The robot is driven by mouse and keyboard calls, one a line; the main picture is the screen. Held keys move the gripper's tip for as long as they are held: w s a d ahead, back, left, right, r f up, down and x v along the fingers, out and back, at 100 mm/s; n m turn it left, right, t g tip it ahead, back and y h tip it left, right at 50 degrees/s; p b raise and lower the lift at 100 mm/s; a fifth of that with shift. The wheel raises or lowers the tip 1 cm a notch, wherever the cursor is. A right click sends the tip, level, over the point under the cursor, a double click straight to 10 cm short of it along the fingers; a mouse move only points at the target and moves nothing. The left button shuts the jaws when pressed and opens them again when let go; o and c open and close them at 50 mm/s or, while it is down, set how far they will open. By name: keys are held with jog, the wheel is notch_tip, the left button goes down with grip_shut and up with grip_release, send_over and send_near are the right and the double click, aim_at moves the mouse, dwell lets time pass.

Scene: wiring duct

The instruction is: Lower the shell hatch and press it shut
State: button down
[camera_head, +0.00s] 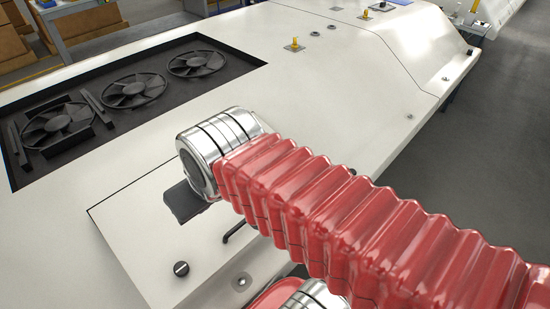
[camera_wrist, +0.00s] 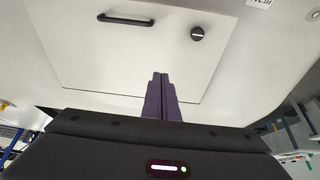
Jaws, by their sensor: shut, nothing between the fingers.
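The shell hatch (camera_head: 148,240) is a pale panel in the white shell, with a black handle (camera_head: 236,232) and a dark round knob (camera_head: 181,268). It lies flush or nearly flush in the head view, with a dark line along its upper left edge; I cannot tell if it is fully seated. In the wrist view the hatch (camera_wrist: 105,55) fills the upper middle, handle (camera_wrist: 125,19) at top and knob (camera_wrist: 198,34) to the right. My gripper (camera_wrist: 160,77) is shut and empty, its fingertips over the hatch's near edge. Contact cannot be told. My arm hides part of the hatch.
A dark recess with several fans (camera_head: 134,90) lies at the upper left of the shell. Small yellow-topped fittings (camera_head: 294,44) stand farther back. The shell's right edge drops to a grey floor (camera_head: 480,150). The shell between recess and hatch is clear.

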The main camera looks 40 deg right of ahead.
jog(key=w+d+f+g, duration=0.1)
jog(key=d+f, duration=0.3)
jog(key=d, duration=0.5)
jog(key=w+d+f+g, duration=0.1)
jog(key=w+d+f, duration=0.3)
jog(key=d, duration=0.5)
jog(key=w+d+f, duration=0.3)
jog(key=d+f, duration=0.2)
jog(key=d, duration=0.4)
jog(key=shift+d+f+g, duration=0.25)
jog(key=shift+f+g, duration=0.1)
jog(key=shift+g, duration=0.05)
jog(key=shift+w, duration=0.15)
jog(key=shift+x, duration=3.3)
jog(key=shift+w+f, duration=0.3)
jog(key=shift+f, duration=0.2)
jog(key=shift+w+f, duration=0.2)
jog(key=shift+f, duration=0.2)
